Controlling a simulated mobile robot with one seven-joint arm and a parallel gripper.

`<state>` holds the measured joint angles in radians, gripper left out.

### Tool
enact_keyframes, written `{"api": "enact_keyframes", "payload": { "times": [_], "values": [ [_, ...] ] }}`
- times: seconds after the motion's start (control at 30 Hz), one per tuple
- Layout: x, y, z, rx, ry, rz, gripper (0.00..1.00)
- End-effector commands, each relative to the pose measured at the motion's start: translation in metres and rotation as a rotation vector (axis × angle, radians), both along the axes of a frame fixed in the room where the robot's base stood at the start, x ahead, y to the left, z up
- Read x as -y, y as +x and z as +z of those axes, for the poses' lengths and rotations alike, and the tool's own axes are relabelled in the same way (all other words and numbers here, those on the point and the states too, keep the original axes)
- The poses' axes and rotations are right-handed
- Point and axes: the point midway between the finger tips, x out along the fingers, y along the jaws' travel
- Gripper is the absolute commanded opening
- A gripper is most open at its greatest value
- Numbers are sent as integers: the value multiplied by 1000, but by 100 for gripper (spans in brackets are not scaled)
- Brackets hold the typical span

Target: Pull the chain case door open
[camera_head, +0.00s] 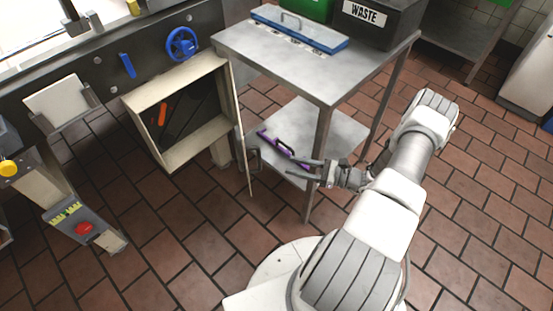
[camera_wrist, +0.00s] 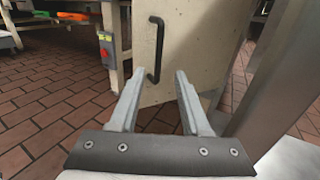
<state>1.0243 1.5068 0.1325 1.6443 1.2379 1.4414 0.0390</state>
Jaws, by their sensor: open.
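The chain case (camera_head: 178,117) stands open at the left in the head view. Its dark inside shows, with an orange-red part in it. Its cream door (camera_head: 240,140) is swung out from the right side and shows nearly edge-on. In the wrist view the door's face (camera_wrist: 195,45) fills the upper middle, with a black bar handle (camera_wrist: 153,50) standing upright on it. My gripper (camera_head: 290,169) is to the right of the door. In the wrist view my gripper (camera_wrist: 154,78) is open and empty. The handle's lower end lies between its fingers in the picture, apart from them.
A steel table (camera_head: 310,70) stands close to the door; its leg (camera_wrist: 285,60) rises at the right of the wrist view. A purple tool (camera_head: 285,149) lies on its lower shelf. A red-button control post (camera_head: 85,228) stands at the left. Tiled floor before the case is clear.

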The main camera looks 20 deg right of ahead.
Motion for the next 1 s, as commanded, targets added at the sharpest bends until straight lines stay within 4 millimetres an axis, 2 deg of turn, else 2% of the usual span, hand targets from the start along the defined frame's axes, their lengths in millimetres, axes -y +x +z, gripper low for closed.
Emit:
{"api": "enact_keyframes", "payload": {
  "times": [0.1, 0.3, 0.67, 0.93, 1.0],
  "values": [
    [20, -15, 1, 1, -2, -3, 47],
    [38, -31, 0, 1, -1, 0, 47],
    [43, -35, 0, 1, -1, 1, 47],
    [42, -34, 1, 1, -8, 10, 0],
    [38, -34, 4, -2, -39, 50, 0]
  ]
}}
